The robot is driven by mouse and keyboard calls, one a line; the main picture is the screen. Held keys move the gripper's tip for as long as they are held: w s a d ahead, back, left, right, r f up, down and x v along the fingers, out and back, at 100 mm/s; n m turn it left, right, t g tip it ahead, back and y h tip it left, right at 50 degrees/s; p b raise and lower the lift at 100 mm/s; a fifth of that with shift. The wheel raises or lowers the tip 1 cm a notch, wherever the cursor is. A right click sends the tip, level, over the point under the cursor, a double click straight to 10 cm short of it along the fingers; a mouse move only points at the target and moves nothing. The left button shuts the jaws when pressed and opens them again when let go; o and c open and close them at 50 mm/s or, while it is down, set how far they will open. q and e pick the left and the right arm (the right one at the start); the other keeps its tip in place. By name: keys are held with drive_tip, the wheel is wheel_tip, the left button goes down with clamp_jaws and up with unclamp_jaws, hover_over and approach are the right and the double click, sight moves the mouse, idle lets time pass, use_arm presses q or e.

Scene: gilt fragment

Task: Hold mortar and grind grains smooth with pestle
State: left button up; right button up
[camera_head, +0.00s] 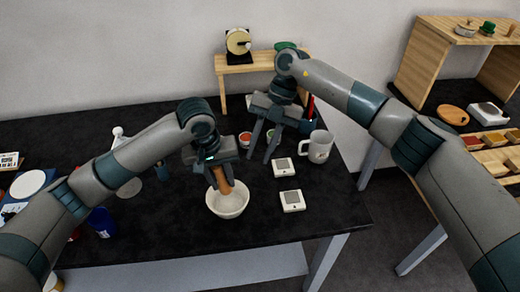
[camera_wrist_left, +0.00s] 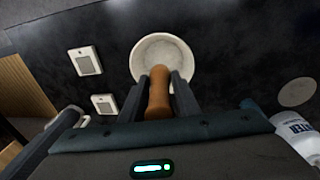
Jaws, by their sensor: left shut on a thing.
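The white mortar (camera_head: 228,204) stands on the black table near its front edge. The brown pestle (camera_head: 221,180) is tilted, its lower end inside the mortar. My left gripper (camera_head: 219,184) is shut on the pestle, above the mortar's far rim. The left wrist view shows the pestle (camera_wrist_left: 158,95) between both fingers and the mortar (camera_wrist_left: 140,62) beyond it. I cannot make out grains; the mortar's inside is partly hidden. My right gripper (camera_head: 258,160) is open and empty, fingers pointing down, behind and right of the mortar and apart from it.
Two white square devices (camera_head: 282,167) (camera_head: 291,200) lie right of the mortar. A grey-white mug (camera_head: 317,147) stands behind them. A small bowl with red contents (camera_head: 245,139) is near my right gripper. A blue container (camera_head: 102,222) stands at the left. A wooden stand (camera_head: 235,68) is at the back.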

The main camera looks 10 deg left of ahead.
sight(221, 171)
use_arm(q)
drive_tip(key=shift+r+p, duration=1.9)
drive_tip(key=shift+p, duration=0.3)
